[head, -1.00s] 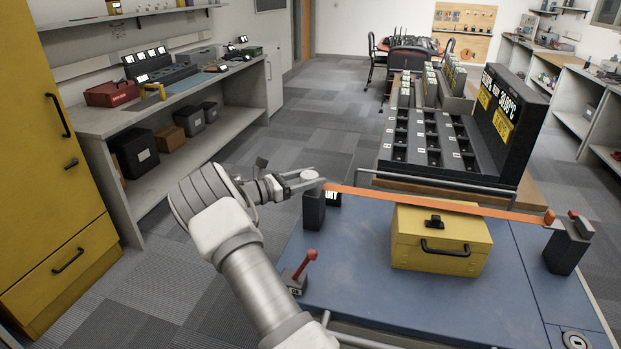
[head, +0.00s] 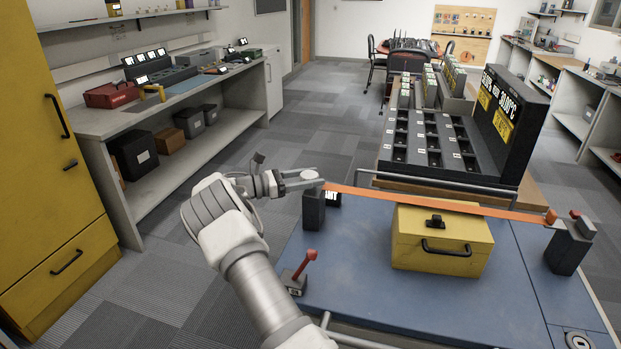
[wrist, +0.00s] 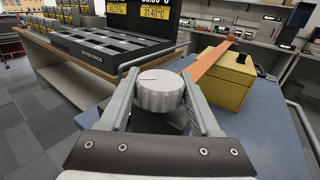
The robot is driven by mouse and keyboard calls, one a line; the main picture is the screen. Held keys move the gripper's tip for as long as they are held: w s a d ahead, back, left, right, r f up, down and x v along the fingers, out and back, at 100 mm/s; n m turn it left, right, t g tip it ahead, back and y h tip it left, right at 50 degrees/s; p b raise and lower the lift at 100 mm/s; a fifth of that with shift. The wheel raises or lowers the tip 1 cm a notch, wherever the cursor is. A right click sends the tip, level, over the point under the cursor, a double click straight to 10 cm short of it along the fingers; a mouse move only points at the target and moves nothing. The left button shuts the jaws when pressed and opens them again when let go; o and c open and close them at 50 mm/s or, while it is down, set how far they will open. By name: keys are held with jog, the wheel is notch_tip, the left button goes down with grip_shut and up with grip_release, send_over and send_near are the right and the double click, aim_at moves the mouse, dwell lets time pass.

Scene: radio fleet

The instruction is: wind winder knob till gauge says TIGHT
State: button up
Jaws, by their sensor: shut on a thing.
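The winder knob (wrist: 159,92) is a pale ribbed cylinder with a dark line on its top, in the wrist view. My gripper (head: 309,178) is shut on it, a finger on either side; the grip also shows in the wrist view (wrist: 160,100). The knob sits on a dark winder post (head: 314,209) at the left of the blue deck. An orange strap (head: 430,202) runs from it over the yellow case (head: 441,240) to a dark post (head: 568,246) on the right. The gauge (head: 333,198) is a small display beside the winder; its wording is partly hidden and unclear.
A red-handled lever (head: 304,266) stands on the blue deck (head: 350,265) near my arm. A black rack (head: 430,150) stands on a table behind the deck. Grey shelving and a yellow cabinet (head: 60,160) are on the left. The floor between is clear.

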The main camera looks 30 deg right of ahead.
jog(key=o, duration=1.4)
jog(key=shift+c, duration=0.2)
jog(key=shift+a, duration=0.1)
jog(key=v, duration=1.7)
jog(key=shift+a, duration=0.15)
